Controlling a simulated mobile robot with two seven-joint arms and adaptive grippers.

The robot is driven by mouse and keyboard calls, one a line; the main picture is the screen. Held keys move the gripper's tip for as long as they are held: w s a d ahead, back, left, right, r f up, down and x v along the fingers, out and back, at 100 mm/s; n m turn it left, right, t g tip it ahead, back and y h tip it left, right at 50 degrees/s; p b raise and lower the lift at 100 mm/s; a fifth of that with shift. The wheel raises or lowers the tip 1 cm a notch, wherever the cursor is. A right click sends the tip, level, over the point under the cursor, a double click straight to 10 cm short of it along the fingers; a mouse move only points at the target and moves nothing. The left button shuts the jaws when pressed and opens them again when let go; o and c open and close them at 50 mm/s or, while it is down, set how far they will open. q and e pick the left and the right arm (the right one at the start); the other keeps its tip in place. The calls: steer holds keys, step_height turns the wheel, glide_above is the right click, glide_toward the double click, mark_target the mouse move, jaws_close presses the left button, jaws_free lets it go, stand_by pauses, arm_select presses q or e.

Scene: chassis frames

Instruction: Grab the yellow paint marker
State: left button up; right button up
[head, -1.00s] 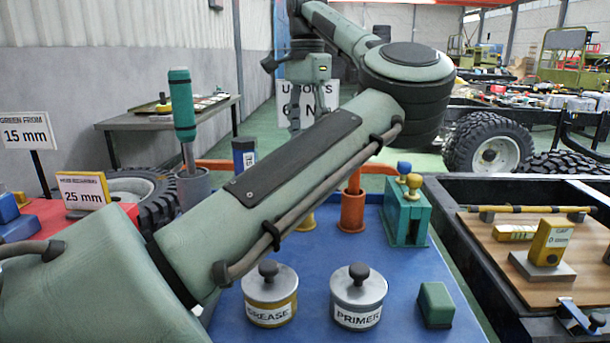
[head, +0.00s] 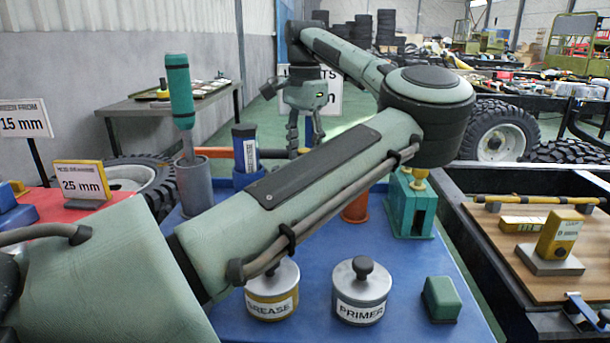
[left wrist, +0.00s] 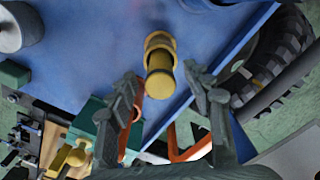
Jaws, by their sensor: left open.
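The yellow paint marker (left wrist: 160,84) shows in the left wrist view as a yellow cylinder seen from above, standing in a yellow round holder (left wrist: 159,41) on the blue table top. In the head view my left forearm hides it. My left gripper (left wrist: 163,78) is open and empty, its two fingers spread to either side of the marker in the wrist picture. Whether they are level with it or still above, I cannot tell. In the head view the left gripper (head: 300,142) hangs down beyond the forearm. My right gripper is not in view.
An orange holder (head: 355,208) and a teal block (head: 410,208) with yellow knobs stand close by. A blue labelled marker (head: 245,150) and a teal-handled tool (head: 179,92) stand to the left. The grease pot (head: 271,290), primer pot (head: 361,292) and green block (head: 440,299) are in front.

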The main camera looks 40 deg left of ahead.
arm_select(q)
jaws_close()
steer(key=shift+r, duration=0.1)
stand_by(0.3)
